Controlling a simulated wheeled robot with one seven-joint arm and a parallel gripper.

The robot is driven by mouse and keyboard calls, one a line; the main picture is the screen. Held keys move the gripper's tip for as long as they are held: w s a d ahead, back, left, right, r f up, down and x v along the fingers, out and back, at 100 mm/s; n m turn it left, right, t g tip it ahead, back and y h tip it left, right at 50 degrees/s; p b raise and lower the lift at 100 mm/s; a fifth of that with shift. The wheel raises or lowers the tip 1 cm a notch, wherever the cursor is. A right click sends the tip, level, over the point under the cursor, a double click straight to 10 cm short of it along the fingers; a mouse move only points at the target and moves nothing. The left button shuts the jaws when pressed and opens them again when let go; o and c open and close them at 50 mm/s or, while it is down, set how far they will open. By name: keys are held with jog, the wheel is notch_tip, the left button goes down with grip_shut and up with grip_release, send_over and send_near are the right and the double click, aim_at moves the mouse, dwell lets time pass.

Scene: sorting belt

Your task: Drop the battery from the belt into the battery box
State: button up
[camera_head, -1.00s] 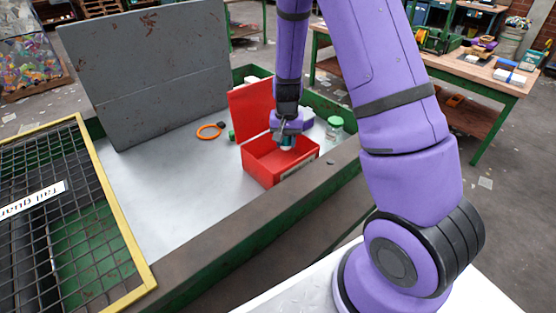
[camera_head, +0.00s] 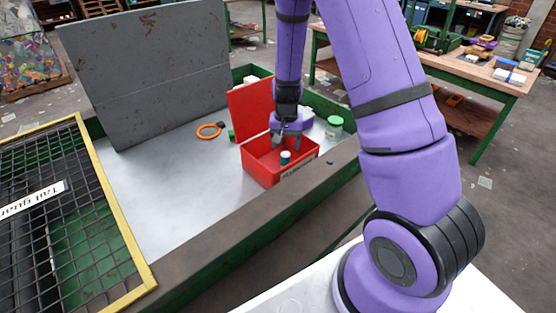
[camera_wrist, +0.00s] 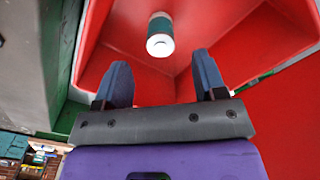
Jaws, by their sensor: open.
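The battery (camera_head: 286,157), a small cylinder with a teal side and a white end, is inside the open red battery box (camera_head: 268,173). In the wrist view the battery (camera_wrist: 160,35) shows just beyond my fingertips, apart from both fingers, within the red walls of the box (camera_wrist: 215,30). I cannot tell whether it touches the box floor. My gripper (camera_head: 280,146) is over the box, with its fingers spread and nothing between them; it also shows in the wrist view (camera_wrist: 162,75). The box's red lid (camera_head: 250,105) stands up at the back.
A jar with a green lid (camera_head: 334,126) stands right of the box. An orange ring (camera_head: 209,131) lies to the left on the grey surface (camera_head: 165,180). A tall grey panel (camera_head: 150,70) and a yellow-edged mesh guard (camera_head: 125,235) stand at left.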

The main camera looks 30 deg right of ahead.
notch_tip(320, 180, up, 10)
jog(key=shift+r, duration=0.2)
jog(key=shift+r, duration=0.1)
dwell(0.5)
jog(key=s+a+r+n+t, duration=0.2)
jog(key=s+a+r+n, duration=0.1)
jog(key=s+r, duration=0.7)
jog(key=s+a+r+n+t, duration=0.2)
jog(key=s+a+r, duration=0.1)
jog(key=s+r, duration=0.75)
jog(key=s+a+r+n+t, duration=0.1)
jog(key=s+r, duration=0.2)
jog(key=s, duration=0.4)
jog(key=shift+a+r+n, duration=0.15)
jog(key=shift+r+n, duration=0.2)
jog(key=shift+n, duration=0.05)
